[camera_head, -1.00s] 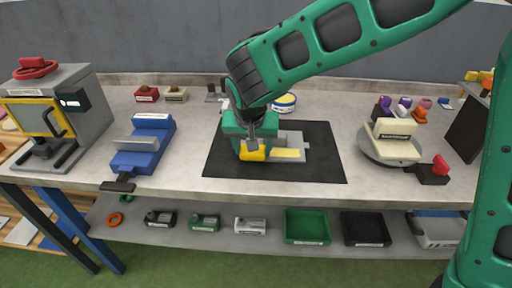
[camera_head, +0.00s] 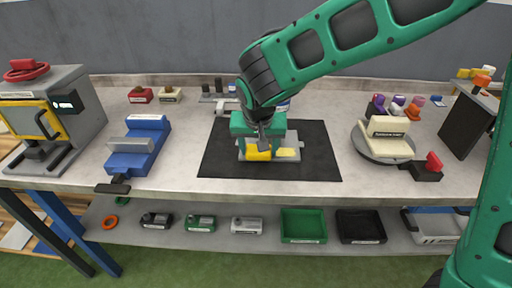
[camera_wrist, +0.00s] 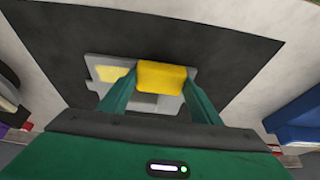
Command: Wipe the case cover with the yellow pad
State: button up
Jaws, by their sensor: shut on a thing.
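The grey case cover (camera_head: 297,157) lies flat on a black mat (camera_head: 320,150) in the middle of the bench. A pale yellow patch (camera_head: 287,152) shows on its right part; in the wrist view the patch (camera_wrist: 112,74) is left of the pad. My gripper (camera_head: 262,149) is shut on the yellow pad (camera_head: 258,155) and holds it low over the cover. The wrist view shows the pad (camera_wrist: 162,76) between my two fingers. Whether the pad touches the cover is hidden. My gripper and arm hide the cover's back part.
A blue fixture (camera_head: 140,148) and a grey machine (camera_head: 70,115) stand on the left. A round turntable (camera_head: 375,152) with a cream block stands on the right. Green (camera_head: 303,225) and black trays (camera_head: 360,227) sit on the shelf below. The mat around the cover is clear.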

aim_at(291, 155)
jog(key=shift+d+f, duration=0.2)
jog(key=shift+s+d+r, duration=0.1)
jog(key=shift+s+d, duration=0.05)
jog(key=shift+d, duration=1.45)
jog(key=shift+d+r, duration=0.2)
jog(key=shift+d, duration=1.15)
jog(key=shift+d, duration=0.1)
jog(key=shift+d+f, duration=0.1)
jog(key=shift+d, duration=1.45)
